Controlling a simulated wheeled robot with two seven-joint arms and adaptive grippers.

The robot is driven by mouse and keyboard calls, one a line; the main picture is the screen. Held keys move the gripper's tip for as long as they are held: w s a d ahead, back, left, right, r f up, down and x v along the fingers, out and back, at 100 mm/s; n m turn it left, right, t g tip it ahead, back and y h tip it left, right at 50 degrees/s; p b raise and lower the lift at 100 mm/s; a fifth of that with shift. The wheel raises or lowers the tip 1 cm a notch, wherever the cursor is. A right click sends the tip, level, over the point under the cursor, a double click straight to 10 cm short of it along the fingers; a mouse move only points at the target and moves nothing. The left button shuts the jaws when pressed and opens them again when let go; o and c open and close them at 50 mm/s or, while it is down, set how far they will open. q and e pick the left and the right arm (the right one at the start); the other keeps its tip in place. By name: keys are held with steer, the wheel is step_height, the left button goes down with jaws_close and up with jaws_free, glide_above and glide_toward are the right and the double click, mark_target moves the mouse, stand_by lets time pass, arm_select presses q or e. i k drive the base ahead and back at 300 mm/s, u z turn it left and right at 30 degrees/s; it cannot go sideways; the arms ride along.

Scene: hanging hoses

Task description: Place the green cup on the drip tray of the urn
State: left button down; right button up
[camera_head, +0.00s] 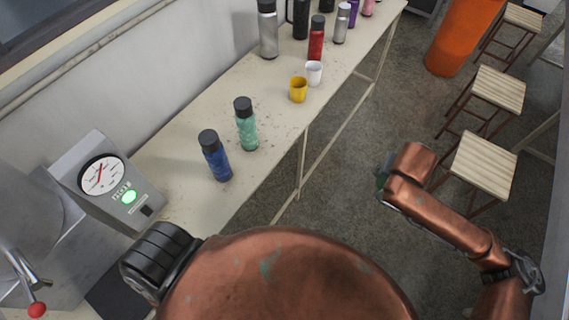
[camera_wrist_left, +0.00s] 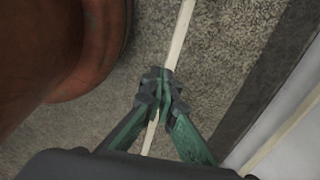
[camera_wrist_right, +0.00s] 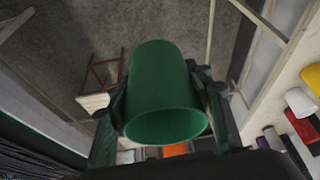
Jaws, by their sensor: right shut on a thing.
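The green cup (camera_wrist_right: 165,90) fills the middle of the right wrist view, its open mouth toward the camera. My right gripper (camera_wrist_right: 165,95) is shut on it, with a finger on each side. In the head view my right arm stretches over the floor right of the table, and its gripper is mostly hidden by the arm. My left gripper (camera_wrist_left: 158,90) has its fingertips together, with nothing seen between them. The urn (camera_head: 25,220) is metal and partly cut off at the left edge, with a red-knobbed tap (camera_head: 37,309). The drip tray cannot be made out clearly.
A box with a dial (camera_head: 101,176) stands by the urn. On the long table (camera_head: 275,115) are a blue bottle (camera_head: 215,158), a green bottle (camera_head: 246,124), a yellow cup (camera_head: 298,90), a white cup (camera_head: 314,73) and several more bottles. Stools (camera_head: 485,160) and an orange bin (camera_head: 460,40) stand right.

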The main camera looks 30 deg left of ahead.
mark_target(122, 296)
steer(key=k, duration=1.75)
steer(key=u, duration=2.15)
